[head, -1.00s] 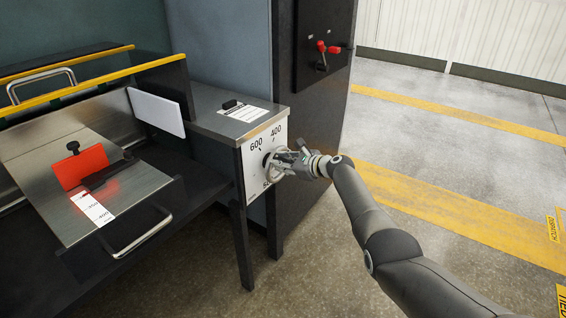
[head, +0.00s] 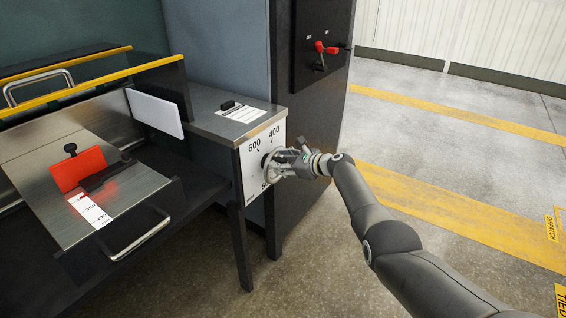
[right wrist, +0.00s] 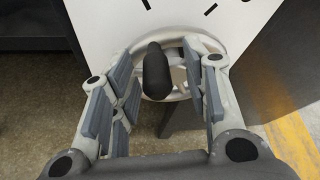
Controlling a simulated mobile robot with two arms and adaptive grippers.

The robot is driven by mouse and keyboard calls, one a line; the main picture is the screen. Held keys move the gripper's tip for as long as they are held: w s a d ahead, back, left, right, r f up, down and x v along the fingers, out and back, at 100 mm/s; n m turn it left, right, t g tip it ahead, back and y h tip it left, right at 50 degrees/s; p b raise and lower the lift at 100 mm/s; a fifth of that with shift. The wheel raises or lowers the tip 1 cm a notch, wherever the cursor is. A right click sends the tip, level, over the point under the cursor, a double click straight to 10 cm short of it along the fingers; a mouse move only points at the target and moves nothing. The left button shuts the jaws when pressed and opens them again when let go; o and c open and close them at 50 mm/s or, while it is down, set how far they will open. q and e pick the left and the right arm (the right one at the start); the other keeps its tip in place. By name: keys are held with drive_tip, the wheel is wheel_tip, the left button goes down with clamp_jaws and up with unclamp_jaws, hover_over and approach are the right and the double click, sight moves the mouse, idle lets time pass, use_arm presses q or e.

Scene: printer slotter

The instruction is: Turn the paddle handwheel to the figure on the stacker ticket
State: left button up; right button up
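The white dial plate (head: 252,172) is on the end of the steel-topped cabinet, with the figures 600 and 400 readable and a lower figure partly hidden. The handwheel (right wrist: 182,91) is a pale spoked wheel with a black handle (right wrist: 155,72) standing out from it. My right gripper (head: 284,163) is at the wheel. In the right wrist view its fingers (right wrist: 162,105) are apart, one on each side of the black handle, with gaps visible. A white printed sheet (head: 252,114), possibly the ticket, lies on the cabinet top; its text is too small to read. My left gripper is not in view.
A steel stacker tray (head: 40,190) with a red plate (head: 78,168) and a scale strip (head: 90,210) is at the left. A dark post with a red-handled switch (head: 325,48) stands behind the dial. Open floor lies to the right.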

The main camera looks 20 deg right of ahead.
drive_tip(key=shift+s, duration=0.1)
drive_tip(key=v, duration=1.1)
drive_tip(key=shift+s+d+r, duration=0.2)
drive_tip(key=shift+s+r, duration=0.05)
drive_tip(key=shift+s, duration=0.05)
idle(0.6)
